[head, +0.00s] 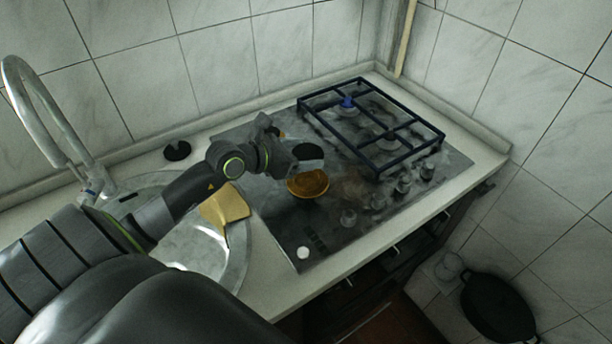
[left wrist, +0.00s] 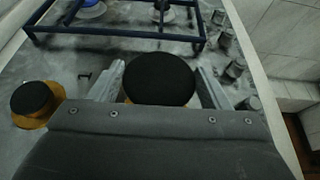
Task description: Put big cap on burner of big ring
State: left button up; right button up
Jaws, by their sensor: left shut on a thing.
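The big cap (head: 312,152), a flat black disc, is held in my left gripper (head: 300,154). In the left wrist view, the cap (left wrist: 160,79) sits between the two fingers, which grip its sides. The big ring's burner (head: 308,184) is an orange-brown round piece on the stovetop below the cap. In the head view, the cap appears above the burner with a gap between them. In the left wrist view, the cap hides most of the burner. My right gripper is not in view.
A smaller yellow burner with a black cap (left wrist: 34,98) stands left of the cap in the left wrist view. A blue pot grate (head: 372,122) covers the stove's right half. Several knobs (head: 403,184) line the front edge. The sink (head: 190,245) is at left.

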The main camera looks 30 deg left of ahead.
pick_arm(q)
jog(key=shift+f+b, duration=0.3)
jog(key=shift+f, duration=3.2)
jog(key=shift+f, duration=0.2)
jog(key=o, duration=1.1)
jog(key=shift+c, duration=0.2)
jog(key=shift+r, duration=0.2)
jog(key=v, duration=1.2)
